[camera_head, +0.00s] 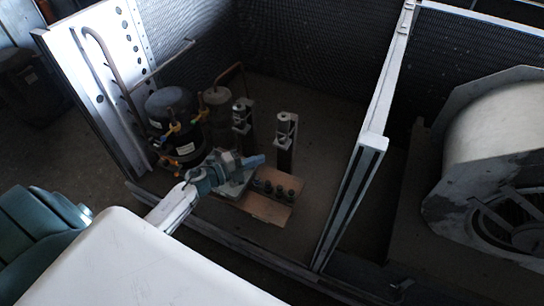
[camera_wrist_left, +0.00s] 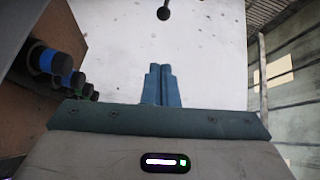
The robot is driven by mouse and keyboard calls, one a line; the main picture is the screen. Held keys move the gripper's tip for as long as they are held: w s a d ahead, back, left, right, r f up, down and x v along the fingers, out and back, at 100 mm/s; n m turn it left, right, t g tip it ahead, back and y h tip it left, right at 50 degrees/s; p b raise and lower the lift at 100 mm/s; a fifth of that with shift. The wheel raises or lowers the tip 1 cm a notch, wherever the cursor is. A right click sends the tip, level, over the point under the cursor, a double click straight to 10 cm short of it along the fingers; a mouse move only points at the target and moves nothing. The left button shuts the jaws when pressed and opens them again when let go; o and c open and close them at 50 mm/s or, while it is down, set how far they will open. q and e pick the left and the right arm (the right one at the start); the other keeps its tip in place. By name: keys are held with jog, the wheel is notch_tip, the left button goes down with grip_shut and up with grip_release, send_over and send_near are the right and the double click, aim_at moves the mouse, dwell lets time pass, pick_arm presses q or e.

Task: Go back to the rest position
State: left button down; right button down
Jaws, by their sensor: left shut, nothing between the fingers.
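My left gripper (camera_head: 254,160) is inside the open housing, above a small brown board (camera_head: 262,208) with several dark cylinders (camera_head: 276,190) on it. Its blue fingers are together and empty. In the left wrist view the closed fingers (camera_wrist_left: 160,84) point toward a white surface, with no object between them. Dark cylinders with blue bands (camera_wrist_left: 55,62) show at the left of that view, beside the gripper. My right gripper is not in view.
A black compressor (camera_head: 172,112) with pipes stands behind and left of the gripper. Two upright dark parts (camera_head: 285,140) stand behind it. A metal post and divider (camera_head: 368,150) separates a large blower drum (camera_head: 495,125) at right. The housing floor (camera_head: 315,195) is clear near the divider.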

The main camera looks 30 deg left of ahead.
pick_arm(q)
jog(key=v, duration=0.3)
jog(key=shift+r, duration=0.15)
